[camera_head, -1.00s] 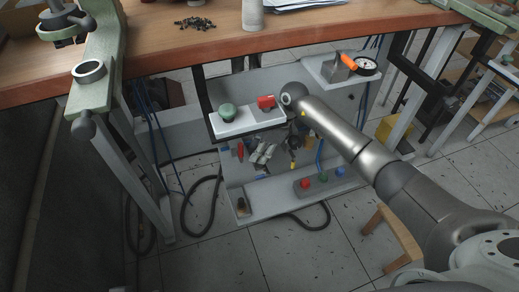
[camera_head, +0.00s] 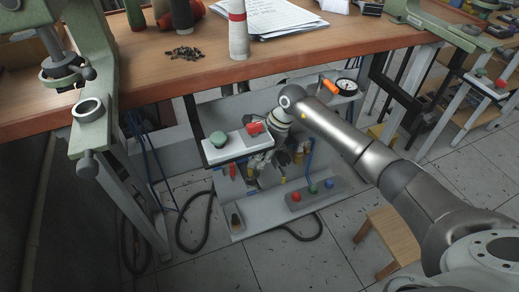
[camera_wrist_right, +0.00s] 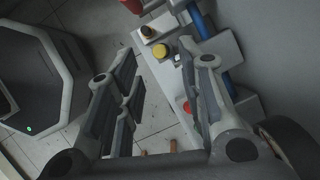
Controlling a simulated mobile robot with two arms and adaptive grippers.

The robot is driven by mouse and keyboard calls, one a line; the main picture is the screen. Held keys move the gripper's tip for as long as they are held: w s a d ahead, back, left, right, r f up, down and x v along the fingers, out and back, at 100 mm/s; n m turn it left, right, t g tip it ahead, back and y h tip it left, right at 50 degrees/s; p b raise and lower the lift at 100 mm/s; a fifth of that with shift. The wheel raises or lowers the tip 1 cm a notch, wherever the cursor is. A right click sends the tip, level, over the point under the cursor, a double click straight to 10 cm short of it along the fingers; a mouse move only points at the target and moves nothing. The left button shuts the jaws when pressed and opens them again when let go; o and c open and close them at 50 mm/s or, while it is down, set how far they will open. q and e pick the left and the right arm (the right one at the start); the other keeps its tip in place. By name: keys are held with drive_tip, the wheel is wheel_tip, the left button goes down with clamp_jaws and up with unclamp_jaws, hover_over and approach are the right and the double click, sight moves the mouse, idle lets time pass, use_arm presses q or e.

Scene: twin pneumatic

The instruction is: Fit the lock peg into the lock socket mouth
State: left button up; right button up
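I cannot tell for sure which part is the lock peg or the lock socket. A small red block (camera_head: 254,128) sits on a white shelf (camera_head: 222,154) under the bench, beside a green knob (camera_head: 217,139). My right arm reaches in from the right, and its gripper (camera_head: 260,163) is low, just behind and below that shelf, partly hidden. In the right wrist view the gripper (camera_wrist_right: 160,65) is open, with nothing between its fingers. Beyond them is a white panel (camera_wrist_right: 165,73) with a yellow knob (camera_wrist_right: 160,46), a dark knob (camera_wrist_right: 148,32) and a red button (camera_wrist_right: 187,107). My left gripper is not in view.
The wooden bench top (camera_head: 150,70) holds papers (camera_head: 280,15) and a white bottle (camera_head: 238,35). A small ledge with a gauge (camera_head: 346,86) is right of my wrist. A grey box with coloured buttons (camera_head: 315,191) lies below. A wooden stool (camera_head: 395,235) stands near my arm.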

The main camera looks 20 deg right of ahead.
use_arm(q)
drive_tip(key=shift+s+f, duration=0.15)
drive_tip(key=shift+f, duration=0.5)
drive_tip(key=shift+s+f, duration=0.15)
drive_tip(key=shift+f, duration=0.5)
